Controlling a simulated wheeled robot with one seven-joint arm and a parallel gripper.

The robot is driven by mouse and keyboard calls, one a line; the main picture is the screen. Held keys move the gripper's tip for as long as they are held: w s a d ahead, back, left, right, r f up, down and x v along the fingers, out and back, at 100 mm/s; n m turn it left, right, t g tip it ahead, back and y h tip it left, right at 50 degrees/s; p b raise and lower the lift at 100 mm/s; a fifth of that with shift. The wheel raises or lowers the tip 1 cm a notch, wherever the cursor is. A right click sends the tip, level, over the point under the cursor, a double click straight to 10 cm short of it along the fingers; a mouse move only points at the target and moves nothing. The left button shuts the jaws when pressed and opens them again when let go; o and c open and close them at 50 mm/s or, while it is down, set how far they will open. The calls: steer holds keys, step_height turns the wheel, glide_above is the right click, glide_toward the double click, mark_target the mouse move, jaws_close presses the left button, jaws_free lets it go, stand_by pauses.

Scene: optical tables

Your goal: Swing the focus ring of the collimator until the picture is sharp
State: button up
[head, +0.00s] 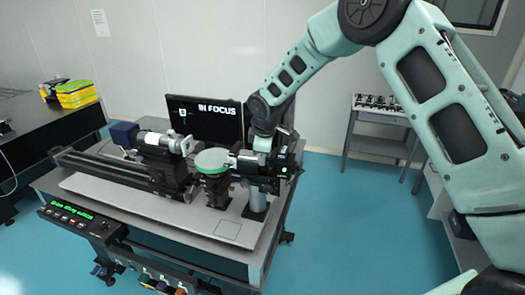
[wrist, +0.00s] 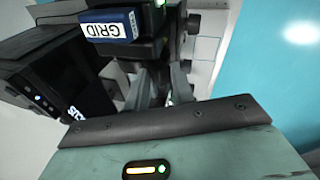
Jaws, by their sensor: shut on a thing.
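The collimator (head: 246,160) is a dark and silver barrel on a post at the right of the optical table. My gripper (head: 266,141) reaches down to it from above, beside the monitor. In the wrist view my gripper (wrist: 165,88) is shut on a part of the collimator, which looks to be the focus ring; the ring itself is mostly hidden by the fingers and mount. The monitor (head: 205,120) behind reads "IN FOCUS" in white letters, with a small bright pattern at its left. Its edge also shows in the wrist view (wrist: 50,80).
A blue box labelled GRID (wrist: 110,25) sits close to the fingers. A green-topped round stage (head: 211,159) and a camera on a rail (head: 160,142) stand left of the collimator. A side bench (head: 378,118) stands behind at right. The blue floor (head: 350,220) at right is clear.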

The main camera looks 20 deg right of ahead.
steer(key=o, duration=1)
steer(key=shift+r, duration=0.1)
steer(key=b+v, duration=0.7)
steer(key=v, duration=1)
steer(key=shift+r, duration=0.15)
steer(key=s+a+f+m+g+b, duration=0.1)
steer(key=s+a+f+b, duration=0.2)
steer(key=s+f, duration=0.3)
steer(key=s+a+f+y+b, duration=0.1)
steer(key=s+a+f+b, duration=0.25)
steer(key=s, duration=0.45)
steer(key=s+a+f+m+g+b, duration=0.1)
steer(key=s+a+f+b, duration=0.15)
steer(key=s+f, duration=0.4)
steer(key=s+f+m+b, duration=0.1)
steer(key=s+f, duration=0.2)
steer(key=s, duration=0.3)
steer(key=s+d+f+m+g+b, duration=0.1)
steer(key=s+f+b, duration=0.1)
steer(key=s+f, duration=0.2)
steer(key=s+f+m+b, duration=0.1)
steer(key=s+f, duration=0.3)
steer(key=s, duration=0.4)
steer(key=shift+d+g+b, duration=0.3)
steer(key=shift+d+b, duration=0.1)
